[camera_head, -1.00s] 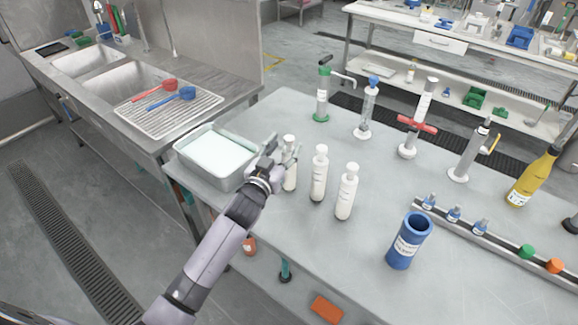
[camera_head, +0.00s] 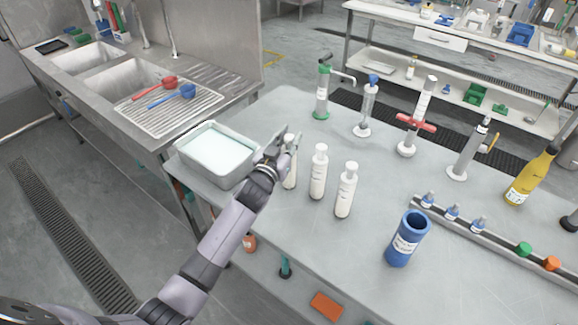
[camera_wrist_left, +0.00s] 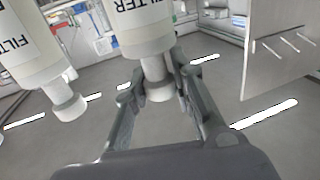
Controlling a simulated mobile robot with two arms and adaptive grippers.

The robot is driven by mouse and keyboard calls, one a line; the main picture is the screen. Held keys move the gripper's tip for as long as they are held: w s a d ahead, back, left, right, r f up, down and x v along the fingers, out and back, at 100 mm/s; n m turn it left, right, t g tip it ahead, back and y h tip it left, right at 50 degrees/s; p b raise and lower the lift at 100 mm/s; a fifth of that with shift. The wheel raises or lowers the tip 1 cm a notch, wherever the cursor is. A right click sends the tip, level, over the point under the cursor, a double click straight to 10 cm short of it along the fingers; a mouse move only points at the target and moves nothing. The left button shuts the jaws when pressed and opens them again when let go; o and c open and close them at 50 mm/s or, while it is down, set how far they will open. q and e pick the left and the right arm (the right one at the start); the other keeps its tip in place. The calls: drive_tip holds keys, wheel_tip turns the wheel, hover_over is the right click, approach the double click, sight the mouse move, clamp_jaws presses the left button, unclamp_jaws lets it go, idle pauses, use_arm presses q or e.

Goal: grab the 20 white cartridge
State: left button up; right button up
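Three white cartridges stand upright on the grey table: a left one (camera_head: 290,172), a middle one (camera_head: 319,172) and a right one (camera_head: 346,190). Their numbers are too small to read. My left gripper (camera_head: 287,143) is at the top of the left cartridge, with its fingers on either side of the narrow neck. In the left wrist view the gripper (camera_wrist_left: 158,72) looks open, with the cartridge's neck and cap (camera_wrist_left: 158,90) between the fingers; firm contact is not clear. Another cartridge (camera_wrist_left: 40,65) labelled FILTER hangs into that view at left. My right gripper is not in view.
A grey tray (camera_head: 184,160) with pale contents stands just left of my gripper. A blue cup-like holder (camera_head: 406,240) and a rail (camera_head: 500,243) with small bottles lie to the right. Pump-like devices (camera_head: 322,92) stand behind. The table's middle is clear.

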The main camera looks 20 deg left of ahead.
use_arm(q)
clamp_jaws()
drive_tip(key=shift+r, duration=0.1)
idle(0.3)
